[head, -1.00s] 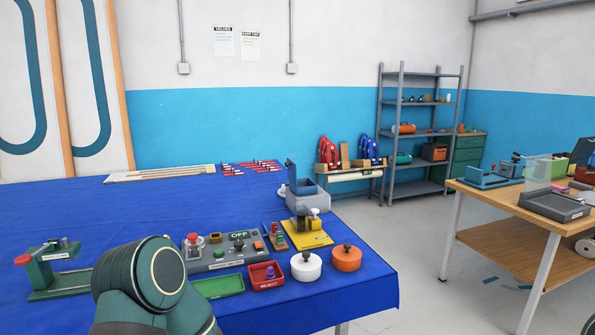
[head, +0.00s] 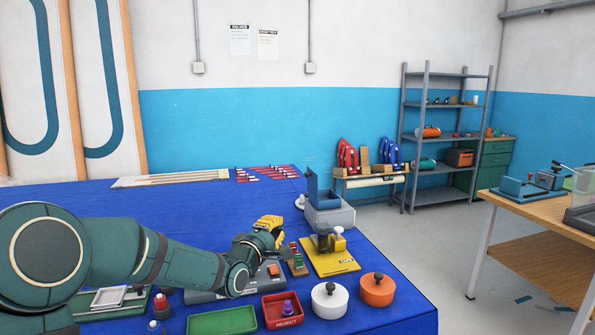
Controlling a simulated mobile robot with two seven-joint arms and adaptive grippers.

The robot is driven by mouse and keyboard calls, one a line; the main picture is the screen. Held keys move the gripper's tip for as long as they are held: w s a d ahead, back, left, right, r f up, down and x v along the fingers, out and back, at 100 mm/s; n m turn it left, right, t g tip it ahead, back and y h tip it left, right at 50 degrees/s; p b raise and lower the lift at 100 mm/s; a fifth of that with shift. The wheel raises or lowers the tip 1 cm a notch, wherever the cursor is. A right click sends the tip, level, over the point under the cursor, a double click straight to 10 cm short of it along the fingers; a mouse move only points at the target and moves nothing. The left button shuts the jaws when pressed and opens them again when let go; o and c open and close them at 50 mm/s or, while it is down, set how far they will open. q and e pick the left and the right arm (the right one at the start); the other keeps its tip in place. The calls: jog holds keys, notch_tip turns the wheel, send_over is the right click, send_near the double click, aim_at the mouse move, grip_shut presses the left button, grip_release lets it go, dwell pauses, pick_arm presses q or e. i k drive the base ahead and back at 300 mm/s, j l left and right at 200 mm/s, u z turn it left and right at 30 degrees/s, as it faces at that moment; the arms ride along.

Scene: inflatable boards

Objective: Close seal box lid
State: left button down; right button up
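The seal box (head: 335,217) is a light grey box near the right edge of the blue table. Its blue lid (head: 313,184) stands raised and open at the box's left side. My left gripper (head: 270,226), with yellow fingers, is over the table to the left of the box and nearer to me, apart from the lid. Whether its fingers are open or shut does not show clearly. My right gripper is not in view.
A yellow fixture (head: 330,262) stands in front of the box. White (head: 330,302) and orange (head: 377,292) round pots, a red reject tray (head: 285,313) and a green tray (head: 222,321) lie nearer. A wooden bench (head: 540,212) stands at the right.

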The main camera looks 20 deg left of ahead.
aim_at(311, 177)
jog(key=i+j, duration=0.3)
jog(key=i, duration=0.15)
jog(key=i+j, duration=0.25)
jog(key=i, duration=0.2)
